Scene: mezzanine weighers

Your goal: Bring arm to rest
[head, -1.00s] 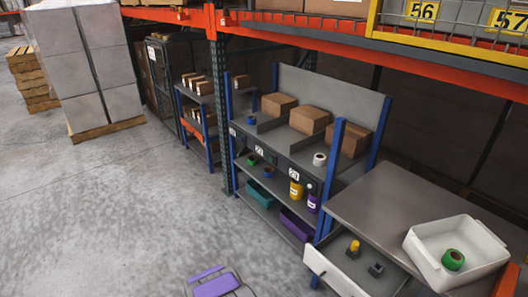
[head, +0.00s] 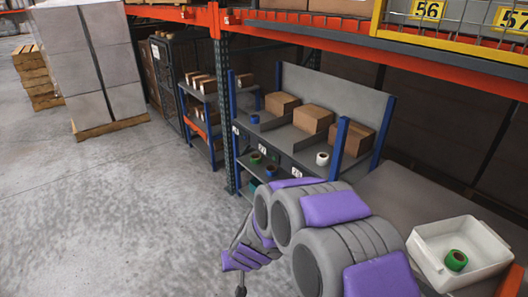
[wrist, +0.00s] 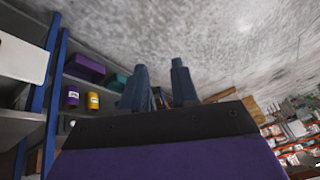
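My arm reaches across the lower middle of the head view, its grey and purple links in front of the shelf and the workbench. In the wrist view my gripper (wrist: 160,85) shows two dark fingers standing apart with nothing between them, so it is open and empty. It is out in the free space beside the shelf, over the concrete floor. In the head view the gripper end is small and its fingers are not clear.
A white bin (head: 425,262) holding a green roll (head: 456,260) stands on the workbench (head: 385,190). The shelf carries boxes (head: 313,119) and a white roll (head: 322,159). Purple (wrist: 84,68) and yellow (wrist: 93,100) containers show in the wrist view. Floor (head: 130,210) at left is clear.

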